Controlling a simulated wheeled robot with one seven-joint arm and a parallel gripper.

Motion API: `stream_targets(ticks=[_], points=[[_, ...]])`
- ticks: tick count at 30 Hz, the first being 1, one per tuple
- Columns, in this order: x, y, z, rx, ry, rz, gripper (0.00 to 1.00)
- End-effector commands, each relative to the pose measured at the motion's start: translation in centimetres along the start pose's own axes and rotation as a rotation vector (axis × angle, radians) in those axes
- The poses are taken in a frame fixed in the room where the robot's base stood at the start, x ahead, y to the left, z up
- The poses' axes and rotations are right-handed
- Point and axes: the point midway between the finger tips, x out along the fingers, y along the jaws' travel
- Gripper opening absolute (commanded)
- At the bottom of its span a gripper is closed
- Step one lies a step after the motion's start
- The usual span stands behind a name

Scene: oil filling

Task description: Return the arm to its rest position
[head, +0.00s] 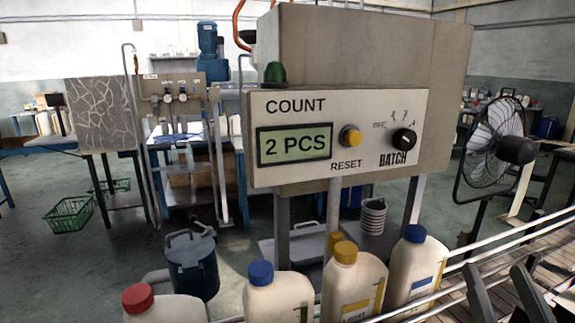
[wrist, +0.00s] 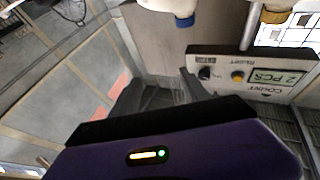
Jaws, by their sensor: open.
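My gripper (wrist: 160,92) shows in the wrist view as two dark fingers set apart beyond my purple wrist housing. It is open, and nothing shows between the fingers. Dark angular shapes at the lower right edge of the head view may be part of my arm; I cannot tell. The grey control box (head: 362,60) stands in the middle of the head view, its panel reading COUNT 2 PCS. The same panel (wrist: 225,62) appears upside down in the wrist view, apart from my gripper.
Bottles with red (head: 138,298), blue (head: 261,272), yellow (head: 345,252) and blue (head: 415,234) caps stand in front of the box, beside a railed conveyor (head: 505,262). A fan (head: 497,148) stands at right. A blue drum (head: 192,262) and green basket (head: 68,214) are on the floor.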

Motion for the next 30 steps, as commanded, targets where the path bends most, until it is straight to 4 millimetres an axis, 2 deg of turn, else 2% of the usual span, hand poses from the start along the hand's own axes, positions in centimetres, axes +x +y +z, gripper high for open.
stream_targets(ticks=[1, 3, 12, 24, 27, 30], points=[[-1.8, -0.2, 1.4, 0.008, -0.024, 0.004, 0.53], [-4.1, -0.5, 2.6, 0.015, -0.043, 0.009, 0.53], [-14.4, -2.0, 6.7, 0.024, -0.160, -0.005, 0.53], [-29.1, -3.9, 9.9, -0.011, -0.446, -0.090, 0.53], [-32.4, -4.0, 10.5, -0.018, -0.536, -0.109, 0.53], [-34.9, -4.1, 10.8, -0.019, -0.603, -0.123, 0.53]])
